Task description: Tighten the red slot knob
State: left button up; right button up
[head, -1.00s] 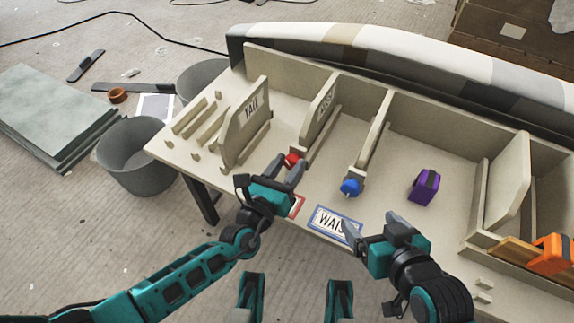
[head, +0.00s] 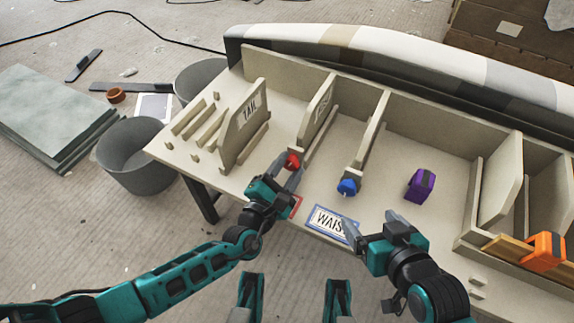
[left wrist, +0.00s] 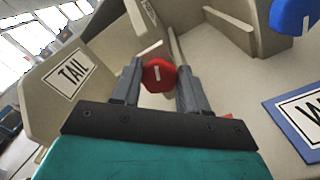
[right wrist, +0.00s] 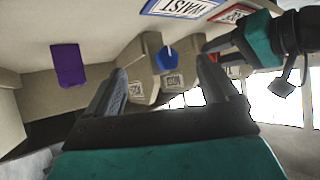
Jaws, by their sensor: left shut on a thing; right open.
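The red slot knob (head: 292,160) sits at the front end of a slot by the second upright board on the bench. In the left wrist view the red knob (left wrist: 158,75) shows a white line on its face, between the two fingers of my left gripper (left wrist: 158,88). My left gripper (head: 286,174) is shut on it. My right gripper (head: 350,226) is open and empty, above the front edge near the WAIST sign. The right wrist view also shows its spread fingers (right wrist: 160,90).
A blue knob (head: 347,187) sits at the front of the third board. A purple block (head: 420,185) and an orange clamp (head: 543,251) are further right. The TAIL board (head: 245,122) stands left of the red knob. A grey bin (head: 133,157) stands on the floor at left.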

pick_arm(q)
jog(key=shift+d+r+m, duration=0.1)
jog(key=shift+m, duration=0.9)
pick_arm(e)
jog(key=shift+s, duration=0.15)
pick_arm(q)
jog(key=m+p, duration=0.1)
jog(key=m, duration=0.2)
jog(key=shift+m, duration=0.3)
jog(key=m+p, duration=0.1)
jog(key=m, duration=0.2)
jog(key=shift+f, duration=0.2)
jog(key=shift+m, duration=0.9)
pick_arm(e)
jog(key=shift+d+r, duration=0.35)
jog(key=shift+r, duration=0.35)
pick_arm(q)
jog(key=shift+f, duration=0.1)
jog(key=o, duration=1.1)
jog(key=shift+c, duration=0.2)
pick_arm(e)
jog(key=shift+f, duration=0.1)
pick_arm(q)
jog(key=shift+s+f, duration=0.1)
pick_arm(e)
jog(key=shift+s, duration=0.15)
